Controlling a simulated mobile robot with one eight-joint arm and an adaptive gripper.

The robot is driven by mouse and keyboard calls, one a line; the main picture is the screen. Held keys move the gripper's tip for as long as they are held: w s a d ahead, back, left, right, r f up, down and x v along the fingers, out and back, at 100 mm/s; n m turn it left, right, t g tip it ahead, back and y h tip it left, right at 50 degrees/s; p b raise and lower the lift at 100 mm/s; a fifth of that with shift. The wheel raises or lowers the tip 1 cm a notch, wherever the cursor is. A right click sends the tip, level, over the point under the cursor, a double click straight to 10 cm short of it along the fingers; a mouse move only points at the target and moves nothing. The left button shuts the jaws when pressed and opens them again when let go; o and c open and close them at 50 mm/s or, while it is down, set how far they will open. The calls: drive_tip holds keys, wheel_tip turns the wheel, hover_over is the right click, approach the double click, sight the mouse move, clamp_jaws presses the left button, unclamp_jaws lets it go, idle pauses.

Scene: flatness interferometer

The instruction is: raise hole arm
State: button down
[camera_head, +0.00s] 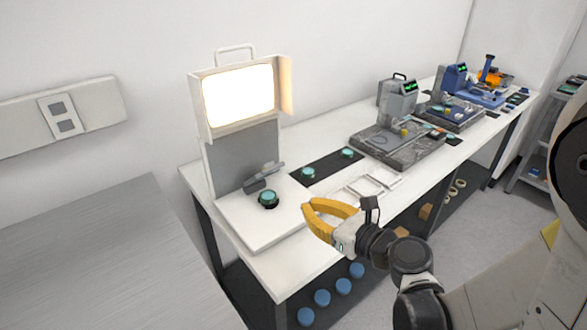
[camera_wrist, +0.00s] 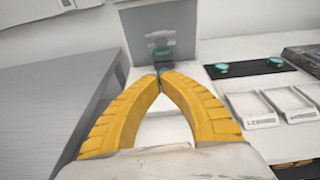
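The interferometer stands on the white bench, with a lit white lamp box (camera_head: 238,98) on top, a grey back panel (camera_head: 240,158) and a white base plate (camera_head: 250,228). A small grey arm (camera_head: 263,177), seemingly the hole arm, projects low at the panel's front. A dark round piece with a greenish top (camera_head: 268,199) sits on the base just in front of it. In the wrist view the arm (camera_wrist: 161,50) appears beyond my fingertips. My gripper (camera_head: 305,207) is shut and empty, right of the base in the head view. Its yellow fingertips meet (camera_wrist: 160,77), partly hiding the round piece.
Right of the instrument lie a black mat (camera_head: 327,167) with two greenish discs and pale open trays (camera_head: 366,187). Farther along the bench stand other instruments (camera_head: 400,100). A grey table (camera_head: 95,255) is at left. Blue round items (camera_head: 322,298) are under the bench.

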sight(262, 173)
drive_tip(key=r+b+x, duration=0.1)
drive_tip(key=r+x, duration=0.1)
drive_tip(key=x, duration=1.1)
drive_tip(key=shift+w+r+m, duration=0.25)
drive_tip(key=shift+r+m, duration=0.15)
drive_tip(key=shift+r, duration=0.05)
